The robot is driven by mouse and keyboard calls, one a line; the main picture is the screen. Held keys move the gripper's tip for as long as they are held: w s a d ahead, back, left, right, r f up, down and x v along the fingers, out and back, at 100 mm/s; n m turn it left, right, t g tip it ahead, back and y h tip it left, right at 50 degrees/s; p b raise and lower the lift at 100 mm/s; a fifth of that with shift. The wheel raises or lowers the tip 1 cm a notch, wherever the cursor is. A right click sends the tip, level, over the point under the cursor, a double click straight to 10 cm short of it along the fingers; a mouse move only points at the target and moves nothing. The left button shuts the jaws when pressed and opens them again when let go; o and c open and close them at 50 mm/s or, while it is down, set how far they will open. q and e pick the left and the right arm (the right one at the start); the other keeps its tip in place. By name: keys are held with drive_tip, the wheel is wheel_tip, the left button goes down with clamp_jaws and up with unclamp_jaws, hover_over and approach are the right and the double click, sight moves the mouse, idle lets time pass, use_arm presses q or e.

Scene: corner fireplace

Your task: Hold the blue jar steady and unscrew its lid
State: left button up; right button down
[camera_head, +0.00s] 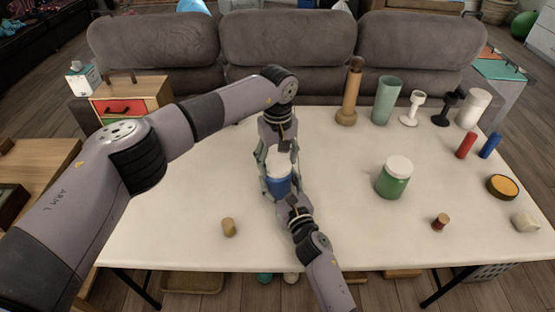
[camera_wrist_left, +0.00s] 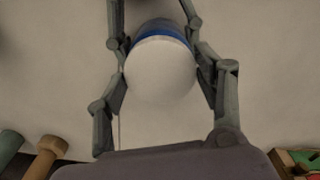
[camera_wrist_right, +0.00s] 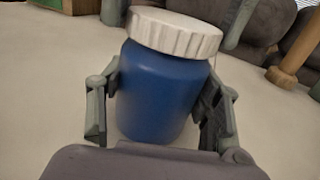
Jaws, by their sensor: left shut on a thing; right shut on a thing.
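The blue jar (camera_head: 277,185) stands upright on the white table, with its ribbed white lid (camera_wrist_right: 175,32) on top and no clear gap between them. My left gripper (camera_wrist_left: 162,75) reaches down from above and is shut on the lid, one finger on each side. My right gripper (camera_wrist_right: 158,98) comes from the near side and is shut on the jar's blue body. In the left wrist view, the lid (camera_wrist_left: 160,80) hides most of the jar, leaving a blue band (camera_wrist_left: 162,30). The grippers partly cover the jar in the head view.
A green jar with a white lid (camera_head: 393,178) stands to the right. A small tan cylinder (camera_head: 229,227) is at the near left, and a brown spool (camera_head: 440,222) at the near right. Tall items, including a green cup (camera_head: 385,100), line the back right.

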use_arm(q)
drive_tip(key=c, duration=0.3)
drive_tip(key=n, duration=0.4)
drive_tip(key=shift+n, duration=0.3)
drive_tip(key=shift+c, duration=0.2)
drive_tip(key=n, duration=0.3)
drive_tip(key=shift+n, duration=0.4)
drive_tip(key=n, duration=1.2)
drive_tip(key=shift+n, duration=0.3)
drive_tip(key=n, duration=0.5)
drive_tip(key=shift+n, duration=0.3)
drive_tip(key=n, duration=0.5)
drive_tip(key=shift+r, duration=0.1)
drive_tip(key=n, duration=0.4)
